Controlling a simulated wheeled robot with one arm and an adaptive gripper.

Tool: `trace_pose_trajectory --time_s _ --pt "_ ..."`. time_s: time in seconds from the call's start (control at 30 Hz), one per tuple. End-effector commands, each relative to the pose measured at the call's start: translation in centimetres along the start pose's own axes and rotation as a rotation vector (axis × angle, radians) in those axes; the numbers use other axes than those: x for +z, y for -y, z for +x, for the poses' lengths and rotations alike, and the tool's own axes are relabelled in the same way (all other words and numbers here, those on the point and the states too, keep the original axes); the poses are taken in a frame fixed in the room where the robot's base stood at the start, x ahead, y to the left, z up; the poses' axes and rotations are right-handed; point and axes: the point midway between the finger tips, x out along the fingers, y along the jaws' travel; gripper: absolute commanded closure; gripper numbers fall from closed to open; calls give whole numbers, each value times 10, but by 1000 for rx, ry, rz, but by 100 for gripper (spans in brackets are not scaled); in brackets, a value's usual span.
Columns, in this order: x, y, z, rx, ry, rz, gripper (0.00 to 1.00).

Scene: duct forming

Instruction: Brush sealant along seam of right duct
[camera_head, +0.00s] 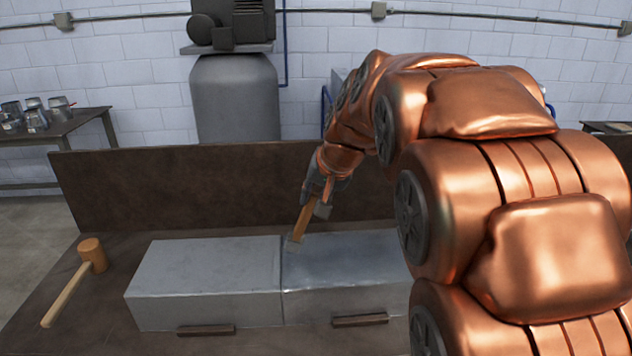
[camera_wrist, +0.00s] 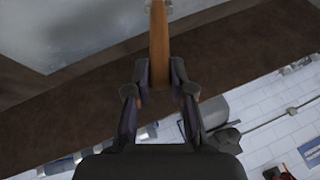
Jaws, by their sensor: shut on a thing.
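Two grey metal ducts lie end to end on the brown bench. The left duct (camera_head: 205,278) and the right duct (camera_head: 345,265) meet at a narrow vertical seam (camera_head: 282,280). My gripper (camera_head: 314,197) is shut on the wooden handle of a brush (camera_head: 303,222), which points down and left. The brush head is near the top of the right duct, close to the seam; I cannot tell whether it touches. My arm hides the right duct's right end.
A wooden mallet (camera_head: 75,280) lies left of the ducts. Brown blocks (camera_head: 206,330) sit at the ducts' front. A tall brown backboard (camera_head: 180,185) runs behind them. A compressor with a grey tank (camera_head: 236,100) stands beyond. A side table (camera_head: 60,128) holds metal fittings.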

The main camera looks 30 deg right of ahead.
Motion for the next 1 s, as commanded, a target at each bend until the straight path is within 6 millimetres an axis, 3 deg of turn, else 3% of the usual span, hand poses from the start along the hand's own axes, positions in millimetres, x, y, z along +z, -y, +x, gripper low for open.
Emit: trace_pose_trajectory --time_s 0.27,1.0 --pt "-9 9 -19 -2 1 -3 100" --pt "-9 8 -19 -1 1 -2 100"
